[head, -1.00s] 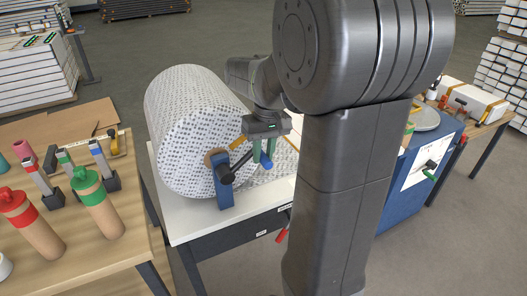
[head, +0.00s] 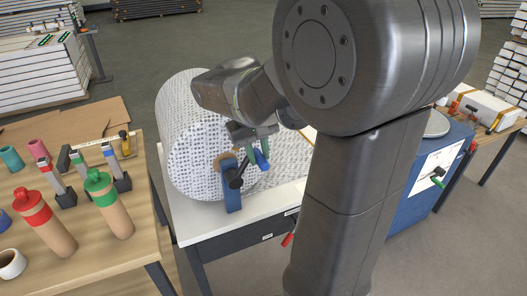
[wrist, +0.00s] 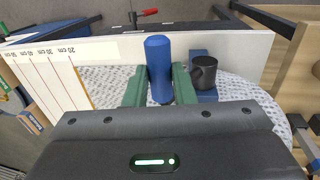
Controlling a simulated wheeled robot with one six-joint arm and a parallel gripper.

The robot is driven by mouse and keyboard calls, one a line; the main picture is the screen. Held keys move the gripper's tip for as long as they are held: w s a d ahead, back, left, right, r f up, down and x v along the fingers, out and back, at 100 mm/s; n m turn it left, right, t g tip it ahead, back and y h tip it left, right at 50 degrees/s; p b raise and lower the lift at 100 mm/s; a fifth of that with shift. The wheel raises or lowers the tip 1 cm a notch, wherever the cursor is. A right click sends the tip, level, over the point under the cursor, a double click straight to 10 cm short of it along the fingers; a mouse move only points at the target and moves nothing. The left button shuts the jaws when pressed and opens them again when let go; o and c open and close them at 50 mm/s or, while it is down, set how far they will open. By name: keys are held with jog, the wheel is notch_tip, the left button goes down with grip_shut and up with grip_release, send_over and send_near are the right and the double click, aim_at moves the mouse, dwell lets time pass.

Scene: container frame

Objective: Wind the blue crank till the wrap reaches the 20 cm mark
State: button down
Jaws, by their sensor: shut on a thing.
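The blue crank handle (head: 262,160) is held between the green fingers of my gripper (head: 258,150), at the front of the patterned roll (head: 207,155). In the wrist view the handle (wrist: 158,58) stands between both green fingers (wrist: 159,88), which are shut on it. The black crank arm (head: 237,178) runs from the handle to the blue post (head: 231,195). The wrap (wrist: 112,84) lies flat on the white table. Its orange edge strip (wrist: 83,88) is close beside the 20 cm mark (wrist: 70,52); I cannot tell whether they meet.
Further marks (wrist: 42,53) lie left of the wrap's edge. A wooden table (head: 140,235) on the left holds red- and green-capped tubes (head: 108,205) and a mug (head: 11,264). A blue cabinet (head: 402,200) stands right of my arm. A red-handled part (head: 288,240) sticks out from the table front.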

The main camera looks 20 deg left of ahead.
jog(key=shift+s+f, duration=0.1)
jog(key=shift+f, duration=0.05)
jog(key=c, duration=1.2)
grip_release()
jog(key=shift+s+a, duration=0.1)
jog(key=shift+a, duration=0.05)
notch_tip(320, 180, up, 14)
jog(key=s+a, duration=0.1)
jog(key=shift+s+a+f, duration=0.15)
jog(key=shift+s, duration=0.15)
jog(key=shift+f, duration=0.15)
jog(key=f, duration=0.4)
jog(key=w+d+f, duration=0.1)
jog(key=f, duration=0.4)
jog(key=w+d+f, duration=0.1)
jog(key=f, duration=0.4)
jog(key=shift+w+b, duration=0.25)
jog(key=shift+b, duration=0.15)
jog(key=shift+w+d+f, duration=0.1)
jog(key=shift+w+d, duration=0.1)
